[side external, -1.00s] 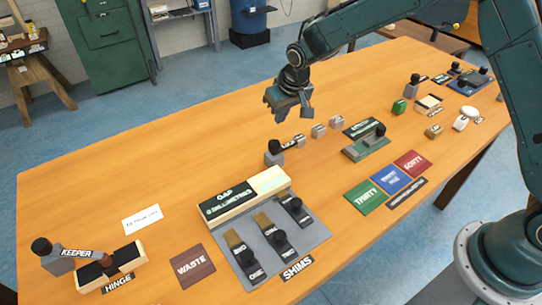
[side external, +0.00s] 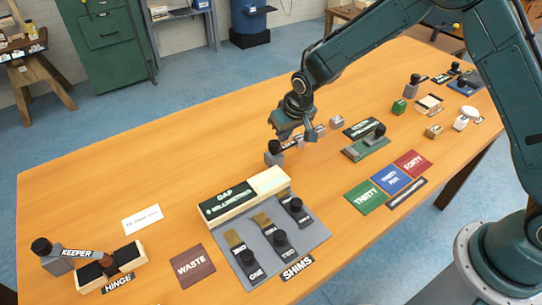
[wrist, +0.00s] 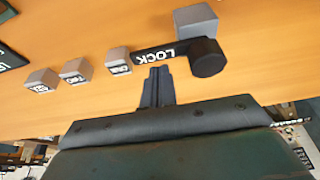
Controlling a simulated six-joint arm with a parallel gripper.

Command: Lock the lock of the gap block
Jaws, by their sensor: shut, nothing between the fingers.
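The lock is a grey block with a black knob (side external: 274,147) and a dark bar lettered LOCK. It stands just behind the gap block (side external: 248,208), a pale wooden block with a dark GAP label in millimetres. In the wrist view the lock's knob (wrist: 208,58) sits at the right end of its LOCK bar (wrist: 160,52), with the grey block (wrist: 195,17) beyond. My gripper (side external: 309,138) is low over the table, right of the lock. In the wrist view its shut, empty fingers (wrist: 157,72) point at the bar; whether they touch it is unclear.
Small grey labelled blocks (wrist: 117,60) stand in a row close by the lock. A grey shims board (side external: 310,235) with several black-knobbed pieces lies in front of the gap block. A green fixture (side external: 367,147) stands to the right. The table left of the lock is mostly clear.

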